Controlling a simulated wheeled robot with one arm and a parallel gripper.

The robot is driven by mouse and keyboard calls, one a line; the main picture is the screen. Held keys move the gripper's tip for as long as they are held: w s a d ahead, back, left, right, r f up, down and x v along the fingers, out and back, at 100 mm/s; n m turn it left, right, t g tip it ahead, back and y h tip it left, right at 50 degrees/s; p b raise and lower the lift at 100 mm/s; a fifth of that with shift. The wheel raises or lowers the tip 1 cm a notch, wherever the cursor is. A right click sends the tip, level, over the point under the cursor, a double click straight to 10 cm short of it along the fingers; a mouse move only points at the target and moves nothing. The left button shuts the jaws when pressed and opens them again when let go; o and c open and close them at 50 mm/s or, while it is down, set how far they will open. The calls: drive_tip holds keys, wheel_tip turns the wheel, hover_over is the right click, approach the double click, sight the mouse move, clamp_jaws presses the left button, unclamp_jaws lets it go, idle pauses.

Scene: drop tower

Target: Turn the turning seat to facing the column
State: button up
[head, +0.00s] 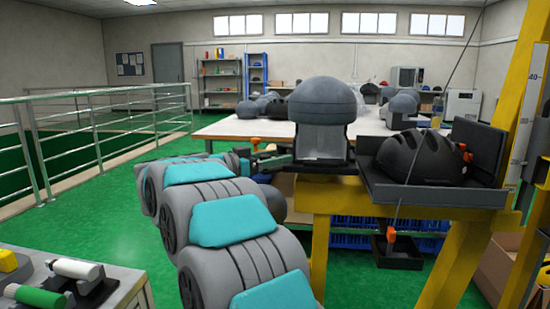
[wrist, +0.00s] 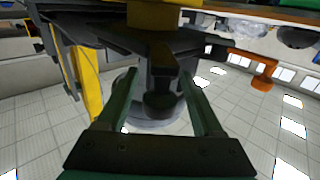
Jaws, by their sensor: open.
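The turning seat appears to be the dark seat (head: 322,165) on the yellow stand (head: 318,225), under a grey dome-topped form (head: 322,95). The yellow column (head: 490,180) with a scale stands at the right. My gripper (head: 286,160) is at the seat's left side. In the wrist view my gripper (wrist: 158,82) is open, its two green fingers on either side of a dark handle-like part (wrist: 162,75). I cannot tell whether they touch it. The wrist picture looks upside down. The seat's far side is hidden.
A black helmet (head: 411,155) sits in a dark L-shaped holder (head: 435,196) just right of the seat. A thin cord runs past it. A white table (head: 235,126) with several grey forms stands behind. Railings (head: 100,130) are at left; green floor lies between.

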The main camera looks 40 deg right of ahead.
drive_tip(key=shift+c, duration=0.2)
clamp_jaws()
idle(1.1)
